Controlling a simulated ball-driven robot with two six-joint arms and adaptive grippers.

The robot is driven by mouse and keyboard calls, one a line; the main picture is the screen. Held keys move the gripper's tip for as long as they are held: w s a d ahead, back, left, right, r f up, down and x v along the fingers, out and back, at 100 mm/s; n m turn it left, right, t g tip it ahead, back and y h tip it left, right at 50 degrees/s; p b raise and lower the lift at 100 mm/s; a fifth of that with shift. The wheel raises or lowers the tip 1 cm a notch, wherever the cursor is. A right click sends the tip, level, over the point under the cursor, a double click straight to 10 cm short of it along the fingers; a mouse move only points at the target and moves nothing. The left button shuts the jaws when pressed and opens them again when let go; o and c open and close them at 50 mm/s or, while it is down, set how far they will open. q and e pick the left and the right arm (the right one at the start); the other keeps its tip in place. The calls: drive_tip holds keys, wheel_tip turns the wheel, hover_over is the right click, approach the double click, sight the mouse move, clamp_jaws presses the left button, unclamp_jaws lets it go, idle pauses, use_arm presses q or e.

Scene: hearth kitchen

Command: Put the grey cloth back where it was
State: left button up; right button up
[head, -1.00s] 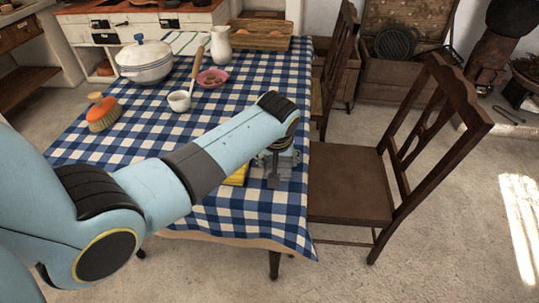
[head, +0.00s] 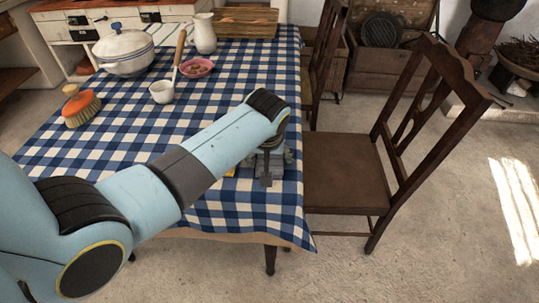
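My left gripper (head: 267,172) points down over the near right part of the blue checked tablecloth, close to the table's right edge. A grey patch (head: 288,157) shows beside and behind its fingers. It may be the grey cloth, but the gripper and wrist hide most of it. I cannot tell whether the fingers are open or closed on it. A small bit of a yellow thing (head: 231,172) shows from under my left forearm. My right gripper is not in view.
A wooden chair (head: 346,172) stands against the right side.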

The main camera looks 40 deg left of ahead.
use_arm(q)
drive_tip(key=shift+o, duration=0.5)
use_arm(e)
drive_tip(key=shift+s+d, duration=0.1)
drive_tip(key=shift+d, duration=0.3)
use_arm(q)
drive_tip(key=shift+r, duration=0.1)
drive_tip(key=shift+r, duration=0.2)
drive_tip(key=p+v, duration=0.2)
drive_tip(key=v, duration=1)
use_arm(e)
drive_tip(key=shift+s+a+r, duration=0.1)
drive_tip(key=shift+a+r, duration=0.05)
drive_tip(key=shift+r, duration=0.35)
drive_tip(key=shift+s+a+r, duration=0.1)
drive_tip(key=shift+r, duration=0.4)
use_arm(q)
drive_tip(key=shift+d+f, duration=0.1)
drive_tip(key=shift+d, duration=0.05)
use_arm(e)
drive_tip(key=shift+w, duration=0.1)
